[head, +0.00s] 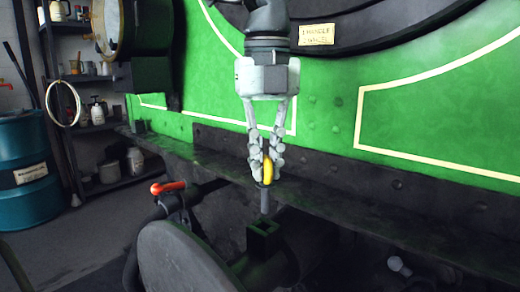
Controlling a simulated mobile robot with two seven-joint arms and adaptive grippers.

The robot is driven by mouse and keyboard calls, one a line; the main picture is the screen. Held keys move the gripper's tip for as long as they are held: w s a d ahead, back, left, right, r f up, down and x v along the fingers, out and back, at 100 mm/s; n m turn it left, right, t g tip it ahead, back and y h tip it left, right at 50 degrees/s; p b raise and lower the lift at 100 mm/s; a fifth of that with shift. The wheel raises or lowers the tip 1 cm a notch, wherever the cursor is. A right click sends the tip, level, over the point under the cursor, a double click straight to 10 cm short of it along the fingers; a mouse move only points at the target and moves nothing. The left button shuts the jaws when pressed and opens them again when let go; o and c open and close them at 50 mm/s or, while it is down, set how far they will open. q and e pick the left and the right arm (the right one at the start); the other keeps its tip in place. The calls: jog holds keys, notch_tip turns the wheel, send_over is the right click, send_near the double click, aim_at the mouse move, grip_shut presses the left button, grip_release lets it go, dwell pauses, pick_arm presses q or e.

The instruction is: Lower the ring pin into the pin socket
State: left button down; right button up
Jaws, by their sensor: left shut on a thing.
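My left gripper (267,168) comes down from the top centre and is shut on the ring pin. The ring pin has a yellow ring (268,171) between the fingertips and a grey shank (264,201) that hangs down upright below them. The pin socket (265,239) is a dark square block with an opening in its top, on a dark part below the running board. The shank's lower end is just above the socket and looks apart from it. The fingers cover part of the ring. My right gripper is not in view.
A dark running board (340,193) crosses behind the pin, below the green tram side (325,95). A round grey buffer (185,258) and a red-handled valve (168,187) are left of the socket. A blue drum (28,170) and shelves stand far left.

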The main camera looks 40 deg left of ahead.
pick_arm(q)
jog(key=w+a+f+n+b, duration=0.1)
jog(key=w+a+f+n, duration=0.4)
jog(key=w+f+n, duration=0.2)
jog(key=shift+a+b, duration=0.15)
jog(key=shift+b, duration=0.25)
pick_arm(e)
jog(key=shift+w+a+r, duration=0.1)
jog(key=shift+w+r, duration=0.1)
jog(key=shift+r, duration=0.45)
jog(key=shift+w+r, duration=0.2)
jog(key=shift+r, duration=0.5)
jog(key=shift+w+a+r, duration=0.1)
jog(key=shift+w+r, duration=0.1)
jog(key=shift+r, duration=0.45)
pick_arm(q)
jog(key=shift+r, duration=0.1)
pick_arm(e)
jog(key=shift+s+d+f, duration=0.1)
pick_arm(q)
jog(key=shift+f, duration=0.25)
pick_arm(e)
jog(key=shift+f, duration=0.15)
pick_arm(q)
jog(key=shift+f+b, duration=2.95)
jog(key=shift+f, duration=0.15)
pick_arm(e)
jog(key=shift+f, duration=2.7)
